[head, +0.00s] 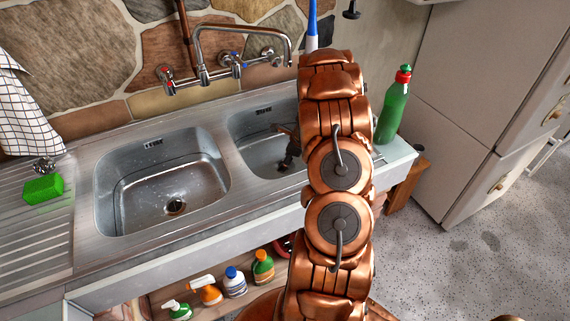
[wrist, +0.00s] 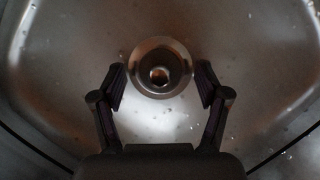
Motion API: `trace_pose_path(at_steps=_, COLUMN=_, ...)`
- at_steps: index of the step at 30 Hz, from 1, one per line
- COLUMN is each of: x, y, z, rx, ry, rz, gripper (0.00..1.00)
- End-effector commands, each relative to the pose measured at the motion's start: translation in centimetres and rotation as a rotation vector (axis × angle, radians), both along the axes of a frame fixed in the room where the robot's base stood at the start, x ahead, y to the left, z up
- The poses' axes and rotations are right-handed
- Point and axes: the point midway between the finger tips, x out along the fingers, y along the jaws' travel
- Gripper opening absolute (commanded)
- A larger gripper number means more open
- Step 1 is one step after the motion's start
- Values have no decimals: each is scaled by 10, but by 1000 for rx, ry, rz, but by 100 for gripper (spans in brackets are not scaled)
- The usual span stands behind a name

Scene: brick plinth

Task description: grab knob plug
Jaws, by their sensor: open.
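The knob plug (wrist: 160,68) shows in the wrist view as a round metal disc with a raised rim and a small knob at its centre. It lies at the bottom of the right sink basin (head: 243,127). My gripper (wrist: 161,84) is open, with one finger on each side of the disc and nothing between them but the plug in line of sight. I cannot tell how high the fingertips are above it. In the head view my gripper (head: 288,148) reaches down into the right basin, and my arm hides part of that basin and the plug.
The left basin (head: 125,185) is empty, with a drain. A faucet (head: 240,60) stands behind the basins. A green bottle (head: 393,107) stands right of my arm. A green sponge (head: 43,188) lies left. Several bottles stand on the shelf below.

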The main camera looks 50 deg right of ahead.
Motion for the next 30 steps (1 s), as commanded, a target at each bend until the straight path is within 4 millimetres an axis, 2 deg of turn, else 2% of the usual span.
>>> trace_pose_path(at_steps=6, x=0, y=0, z=0, rx=0, ry=0, rz=0, gripper=73)
trace_pose_path(at_steps=23, x=0, y=0, z=0, rx=0, ry=0, rz=1, gripper=14)
trace_pose_path(at_steps=30, x=0, y=0, z=0, rx=0, ry=0, rz=1, gripper=14)
